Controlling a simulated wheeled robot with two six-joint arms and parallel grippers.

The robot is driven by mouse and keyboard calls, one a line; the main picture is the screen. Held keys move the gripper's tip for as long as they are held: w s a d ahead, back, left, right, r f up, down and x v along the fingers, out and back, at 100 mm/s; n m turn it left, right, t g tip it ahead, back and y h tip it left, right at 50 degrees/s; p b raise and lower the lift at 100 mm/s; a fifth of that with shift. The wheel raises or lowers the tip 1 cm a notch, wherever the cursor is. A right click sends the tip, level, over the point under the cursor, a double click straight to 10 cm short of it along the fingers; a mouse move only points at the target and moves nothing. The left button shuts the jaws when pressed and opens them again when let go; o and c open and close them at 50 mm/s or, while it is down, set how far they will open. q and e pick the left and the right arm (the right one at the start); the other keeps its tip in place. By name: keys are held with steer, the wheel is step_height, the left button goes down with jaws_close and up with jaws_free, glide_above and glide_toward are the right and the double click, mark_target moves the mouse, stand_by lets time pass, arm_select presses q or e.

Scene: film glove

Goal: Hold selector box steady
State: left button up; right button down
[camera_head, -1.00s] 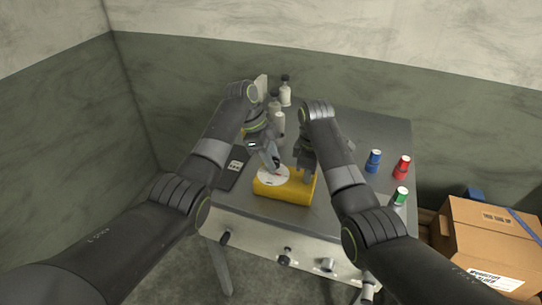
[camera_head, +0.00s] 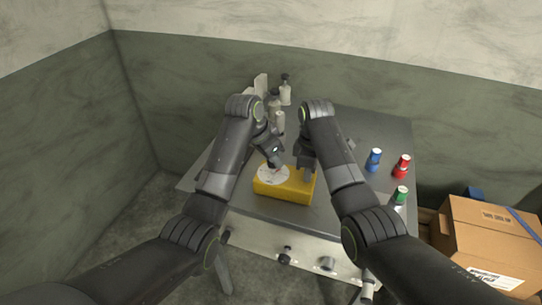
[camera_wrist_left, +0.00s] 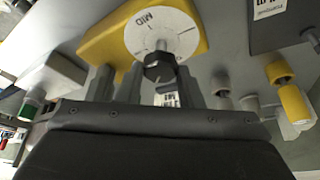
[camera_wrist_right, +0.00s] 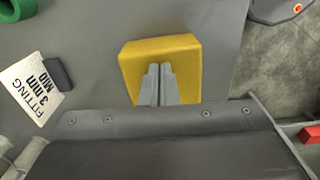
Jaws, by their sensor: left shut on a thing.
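The yellow selector box (camera_head: 285,188) lies on the grey table, with a white round dial (camera_head: 271,174) on its top. In the left wrist view the dial (camera_wrist_left: 165,33) carries the word MID and a dark knob (camera_wrist_left: 158,66). My left gripper (camera_head: 275,160) is above the dial, its fingers shut on the knob, as the left wrist view (camera_wrist_left: 160,88) shows. My right gripper (camera_head: 307,174) points down at the right end of the box. In the right wrist view its fingers (camera_wrist_right: 158,72) are together over the yellow top; contact is hard to tell.
Blue (camera_head: 374,160), red (camera_head: 402,166) and green (camera_head: 400,195) capped containers stand on the table's right side. Pale bottles (camera_head: 285,92) stand at the back. A cardboard box (camera_head: 487,240) is right of the table.

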arm_select(q)
steer(key=shift+s+d+f+n+t+y, duration=0.1)
steer(key=shift+n+t+y, duration=0.25)
steer(key=shift+n, duration=0.8)
steer(key=shift+s+d+n+t+y, duration=0.15)
steer(key=shift+n+y, duration=0.3)
steer(key=shift+n, duration=0.7)
steer(key=shift+w+a, duration=0.1)
steer(key=o, duration=1)
steer(key=shift+c, duration=0.2)
steer(key=v, duration=0.7)
steer(key=shift+s+r, duration=0.2)
steer(key=shift+r, duration=0.15)
steer(key=shift+a, duration=0.1)
